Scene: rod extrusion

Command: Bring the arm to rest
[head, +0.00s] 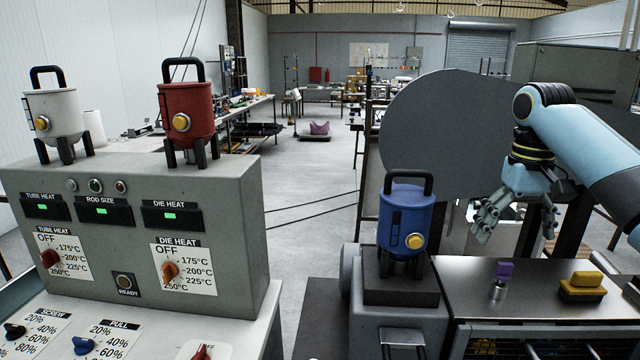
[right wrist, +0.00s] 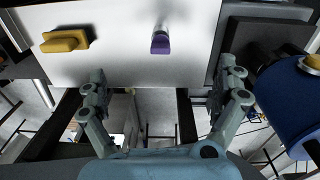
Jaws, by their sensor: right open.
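My right arm comes in from the right in the head view. Its right gripper (head: 490,215) hangs beyond the far edge of the dark metal table (head: 470,310), open and empty. In the right wrist view the two fingers of the gripper (right wrist: 165,95) are spread wide with nothing between them. My left gripper is not in view.
A blue canister (head: 405,215) with a handle stands left of the table, close to the gripper's side. A grey control box (head: 140,225) with dials carries a white canister (head: 54,112) and a red canister (head: 187,112). Open floor (head: 320,200) lies between.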

